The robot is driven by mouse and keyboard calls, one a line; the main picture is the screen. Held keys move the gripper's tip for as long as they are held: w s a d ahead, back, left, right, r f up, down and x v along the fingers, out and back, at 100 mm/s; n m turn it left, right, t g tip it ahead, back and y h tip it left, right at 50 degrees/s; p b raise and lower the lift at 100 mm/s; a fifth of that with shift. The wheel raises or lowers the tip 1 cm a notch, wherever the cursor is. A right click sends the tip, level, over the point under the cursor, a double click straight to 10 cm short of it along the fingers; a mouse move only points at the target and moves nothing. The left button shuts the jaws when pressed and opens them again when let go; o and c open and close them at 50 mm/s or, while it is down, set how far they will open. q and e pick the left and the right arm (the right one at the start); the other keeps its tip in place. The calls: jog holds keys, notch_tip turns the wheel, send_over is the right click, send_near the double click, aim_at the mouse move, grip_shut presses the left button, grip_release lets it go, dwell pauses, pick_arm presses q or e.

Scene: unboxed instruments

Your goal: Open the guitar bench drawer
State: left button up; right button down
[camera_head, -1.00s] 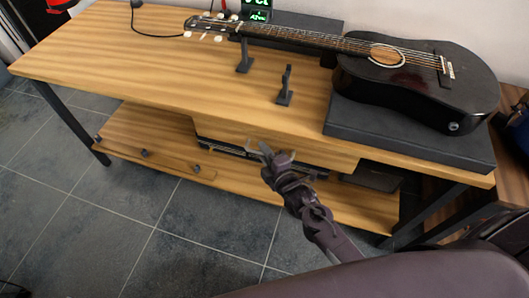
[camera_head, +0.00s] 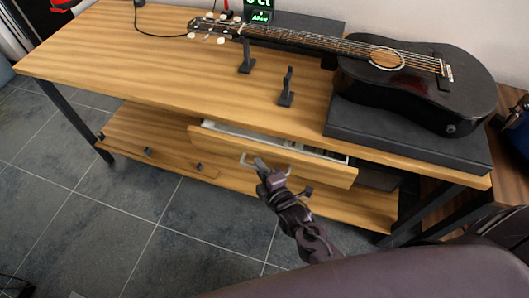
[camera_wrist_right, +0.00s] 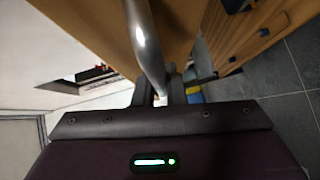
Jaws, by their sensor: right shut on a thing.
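The guitar bench (camera_head: 110,45) is a long wooden table with dark metal legs. Its wooden drawer (camera_head: 325,172) under the top is partly open, and its pale inner rim shows. The drawer's metal handle (camera_head: 246,160) also shows large as a grey bar in the right wrist view (camera_wrist_right: 148,45). My right gripper (camera_head: 261,165) is shut on the handle in front of the drawer. Its fingertips (camera_wrist_right: 162,92) meet the bar in the wrist view. The drawer's contents are mostly hidden. My left gripper is not in view.
A black guitar (camera_head: 405,80) lies on a dark case (camera_head: 400,140) on the bench top. Two small dark stands (camera_head: 286,88) stand beside it. A lower shelf (camera_head: 130,160) has closed drawers with dark knobs.

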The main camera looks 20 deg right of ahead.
jog(key=s+a+p, duration=0.2)
jog(key=s+a, duration=0.5)
jog(key=s, duration=0.4)
jog(key=s+a+p, duration=0.3)
jog(key=s+a, duration=0.4)
jog(key=s, duration=0.4)
jog(key=shift+a, duration=0.4)
jog(key=c, duration=1.8)
grip_release()
jog(key=shift+o, duration=0.2)
